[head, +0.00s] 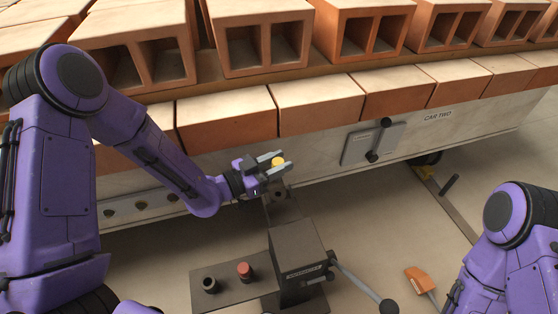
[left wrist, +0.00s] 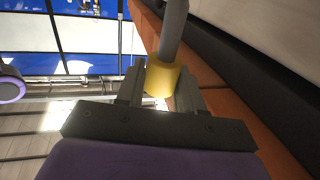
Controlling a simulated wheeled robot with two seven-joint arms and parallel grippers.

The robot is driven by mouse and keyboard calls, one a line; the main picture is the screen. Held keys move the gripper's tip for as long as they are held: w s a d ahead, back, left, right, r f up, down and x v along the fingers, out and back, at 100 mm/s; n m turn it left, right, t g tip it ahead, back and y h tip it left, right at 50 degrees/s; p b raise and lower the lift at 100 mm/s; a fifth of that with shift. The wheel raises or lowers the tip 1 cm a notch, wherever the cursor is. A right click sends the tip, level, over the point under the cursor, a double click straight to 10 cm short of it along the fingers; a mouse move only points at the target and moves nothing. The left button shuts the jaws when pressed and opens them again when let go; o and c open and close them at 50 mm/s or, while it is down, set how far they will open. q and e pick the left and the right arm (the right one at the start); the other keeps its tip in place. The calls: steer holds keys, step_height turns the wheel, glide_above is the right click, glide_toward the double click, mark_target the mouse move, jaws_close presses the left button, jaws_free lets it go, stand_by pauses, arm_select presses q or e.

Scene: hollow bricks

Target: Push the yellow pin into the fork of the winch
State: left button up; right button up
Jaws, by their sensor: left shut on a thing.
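My left gripper (head: 276,164) is shut on the yellow pin (head: 278,161) beside the side of the brick car. In the left wrist view the yellow collar of the pin (left wrist: 161,80) sits between the two fingers, and a grey shaft runs up from it. A small grey fitting (head: 278,194), which looks like the fork, is just below the gripper. I cannot tell whether the pin touches it. The dark winch box (head: 298,255) with its lever stands nearer. My right arm is at the lower right, but its gripper is out of view.
The car (head: 420,125), labelled CAR TWO, carries rows of hollow bricks (head: 260,40) above the gripper. A grey plate with a handle (head: 374,142) is on its side. A red button (head: 245,271) and a black knob (head: 209,284) stand left of the winch. An orange paddle (head: 418,279) is at right.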

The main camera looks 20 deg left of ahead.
mark_target(278, 181)
arm_select(q)
steer(key=shift+f+b, duration=2)
steer(key=shift+f, duration=0.6)
steer(key=shift+w+f+b, duration=0.1)
steer(key=shift+f+b, duration=2.35)
steer(key=shift+f, duration=0.35)
steer(key=o, duration=1.1)
steer(key=p+v, duration=0.2)
steer(key=v, duration=0.8)
steer(key=shift+a+p, duration=0.2)
steer(key=shift+p, duration=0.15)
